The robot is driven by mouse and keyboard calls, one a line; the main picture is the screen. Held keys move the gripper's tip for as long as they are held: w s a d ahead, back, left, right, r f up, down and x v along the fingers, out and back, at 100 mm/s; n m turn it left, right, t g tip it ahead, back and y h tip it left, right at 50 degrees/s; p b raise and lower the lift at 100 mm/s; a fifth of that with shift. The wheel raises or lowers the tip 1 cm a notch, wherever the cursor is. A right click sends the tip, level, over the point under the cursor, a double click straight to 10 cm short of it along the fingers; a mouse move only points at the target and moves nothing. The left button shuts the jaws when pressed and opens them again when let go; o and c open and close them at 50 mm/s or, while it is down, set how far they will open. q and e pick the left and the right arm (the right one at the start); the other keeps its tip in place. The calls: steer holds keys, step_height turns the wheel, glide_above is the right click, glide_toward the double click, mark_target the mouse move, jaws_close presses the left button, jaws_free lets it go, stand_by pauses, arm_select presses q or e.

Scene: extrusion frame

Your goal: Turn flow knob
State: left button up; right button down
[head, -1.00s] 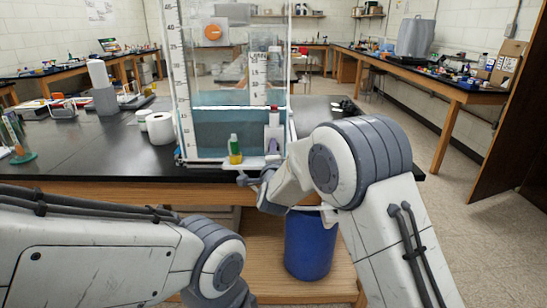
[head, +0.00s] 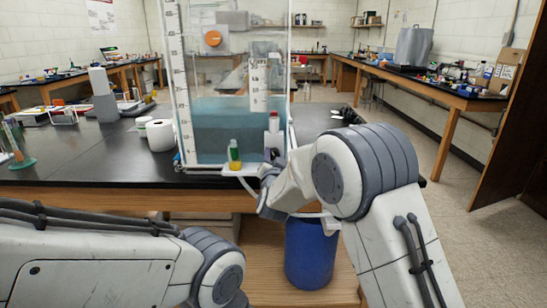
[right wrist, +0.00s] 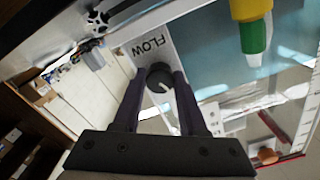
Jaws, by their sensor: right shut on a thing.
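The flow knob (right wrist: 158,80) is a dark round knob with a pale pointer mark, on a white panel beside the upside-down word FLOW in the right wrist view. My right gripper (right wrist: 158,84) has a dark finger on each side of the knob and is shut on it. In the head view the right gripper (head: 270,171) is at the front lower right corner of the clear water tank (head: 215,132), and the knob is hidden there. My left arm crosses the lower left of the head view, with its gripper out of frame.
A blue bin (head: 309,255) stands below.

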steer(key=n+p, duration=0.1)
steer(key=n, duration=0.5)
steer(key=shift+p, duration=0.35)
steer(key=n+p, duration=0.2)
steer(key=n, duration=0.4)
steer(key=shift+f, duration=0.1)
steer(key=shift+n, duration=0.3)
steer(key=shift+c, duration=2.2)
jaws_free()
steer(key=s+b, duration=0.1)
steer(key=s, duration=0.9)
steer(key=shift+s, duration=0.25)
